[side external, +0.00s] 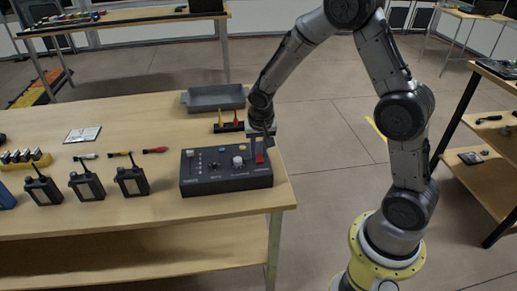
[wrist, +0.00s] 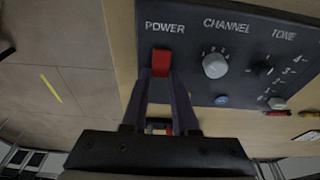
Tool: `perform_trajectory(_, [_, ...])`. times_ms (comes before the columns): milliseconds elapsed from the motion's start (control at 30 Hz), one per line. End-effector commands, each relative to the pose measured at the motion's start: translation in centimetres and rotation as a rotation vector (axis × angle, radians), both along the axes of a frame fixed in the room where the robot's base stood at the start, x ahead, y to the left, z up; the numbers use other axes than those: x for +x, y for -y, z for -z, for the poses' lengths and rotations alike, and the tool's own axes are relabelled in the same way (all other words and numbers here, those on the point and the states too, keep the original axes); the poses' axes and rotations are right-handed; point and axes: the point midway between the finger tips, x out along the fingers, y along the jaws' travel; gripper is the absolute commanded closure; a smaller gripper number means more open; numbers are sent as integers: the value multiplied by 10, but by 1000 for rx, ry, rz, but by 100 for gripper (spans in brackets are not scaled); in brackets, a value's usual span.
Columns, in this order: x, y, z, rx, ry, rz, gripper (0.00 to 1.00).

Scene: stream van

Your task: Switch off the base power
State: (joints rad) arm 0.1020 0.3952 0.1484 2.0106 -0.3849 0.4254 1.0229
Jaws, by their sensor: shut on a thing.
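The base (side external: 226,182) is a dark control box near the right end of the wooden table. Its red power switch (side external: 259,158) is at the right of its top face. In the wrist view the red switch (wrist: 161,60) sits just below the POWER label. My gripper (side external: 258,153) points down at the switch. In the wrist view the two fingertips (wrist: 160,74) are shut on the red switch, one at each side. Its lower part is hidden between the fingers. The exact tilt of the switch is hard to tell.
In the wrist view a grey CHANNEL knob (wrist: 215,65) is close beside the switch, with a blue button (wrist: 222,99) below. Several black radios (side external: 132,181) stand left of the base. A grey tray (side external: 215,98) and a dark holder (side external: 229,127) are behind it.

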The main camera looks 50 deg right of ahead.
Motion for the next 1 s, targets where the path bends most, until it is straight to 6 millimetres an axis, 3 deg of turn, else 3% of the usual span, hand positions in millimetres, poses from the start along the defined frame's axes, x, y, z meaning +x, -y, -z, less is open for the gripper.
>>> perform_trajectory(400, [0, 1, -2, -12, 15, 1, 100])
perform_trajectory(433, [0, 1, -2, -11, 14, 1, 67])
perform_trajectory(567, [0, 1, -1, -11, 14, 0, 44])
perform_trajectory(867, [0, 0, -1, -10, 14, -1, 43])
perform_trajectory(1000, [-1, -2, -11, -11, 17, -1, 43])
